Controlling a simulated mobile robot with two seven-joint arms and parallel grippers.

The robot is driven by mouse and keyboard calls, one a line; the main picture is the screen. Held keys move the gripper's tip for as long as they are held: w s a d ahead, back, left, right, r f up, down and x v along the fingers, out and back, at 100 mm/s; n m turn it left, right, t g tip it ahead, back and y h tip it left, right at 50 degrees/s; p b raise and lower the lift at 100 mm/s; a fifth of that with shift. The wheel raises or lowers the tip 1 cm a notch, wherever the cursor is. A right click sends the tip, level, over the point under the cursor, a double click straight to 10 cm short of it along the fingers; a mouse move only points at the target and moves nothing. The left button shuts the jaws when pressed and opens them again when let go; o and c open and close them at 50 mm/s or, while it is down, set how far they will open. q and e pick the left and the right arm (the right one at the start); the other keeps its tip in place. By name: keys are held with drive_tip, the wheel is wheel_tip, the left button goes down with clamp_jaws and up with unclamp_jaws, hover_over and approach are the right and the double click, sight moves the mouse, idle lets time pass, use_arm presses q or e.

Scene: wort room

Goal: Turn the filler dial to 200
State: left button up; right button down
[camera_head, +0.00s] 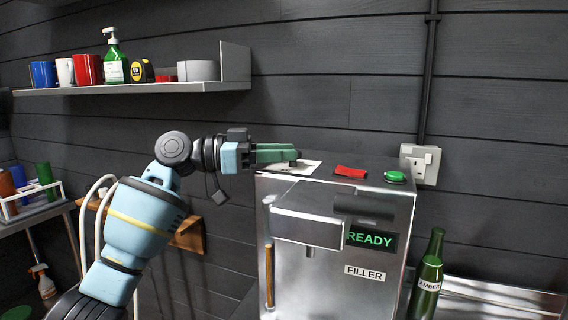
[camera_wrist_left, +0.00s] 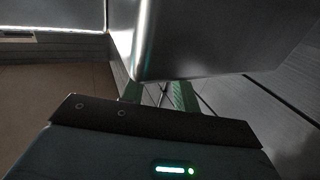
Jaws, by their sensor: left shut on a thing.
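The filler (camera_head: 335,260) is a metal box with a FILLER label and a display reading READY. On its top left lies a white dial plate (camera_head: 305,168), and a small dark dial knob (camera_head: 293,163) shows just under my fingertips. My left gripper (camera_head: 296,154) reaches in from the left with its green fingers shut on the dial. The fingers cover most of the dial, so its pointer and numbers cannot be read. In the left wrist view the green fingers (camera_wrist_left: 160,93) are partly hidden behind the metal edge of the filler (camera_wrist_left: 200,40). My right gripper is out of view.
A red piece (camera_head: 350,172) and a green button (camera_head: 395,177) sit on the filler's top. A green bottle (camera_head: 428,270) stands at its right. A wall socket (camera_head: 420,163) is behind. A shelf (camera_head: 130,89) with mugs hangs upper left.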

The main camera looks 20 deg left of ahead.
use_arm(q)
drive_tip(key=m+g, duration=0.1)
drive_tip(key=g+h, duration=0.1)
drive_tip(key=shift+w+m+g+b, duration=0.25)
drive_tip(key=shift+m+g+b, duration=0.05)
drive_tip(key=shift+m+g, duration=0.1)
drive_tip(key=shift+w+a+m+g, duration=0.1)
drive_tip(key=shift+m+g, duration=0.5)
drive_tip(key=shift+g, duration=0.3)
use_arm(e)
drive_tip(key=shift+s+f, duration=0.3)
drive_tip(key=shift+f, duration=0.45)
use_arm(q)
drive_tip(key=shift+f+m+g+h, duration=0.1)
drive_tip(key=shift+m+g+h, duration=0.2)
drive_tip(key=shift+g, duration=0.3)
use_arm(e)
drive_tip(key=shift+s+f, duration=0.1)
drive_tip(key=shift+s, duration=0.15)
use_arm(q)
drive_tip(key=o, duration=1)
drive_tip(key=shift+c, duration=0.2)
drive_tip(key=shift+a, duration=0.1)
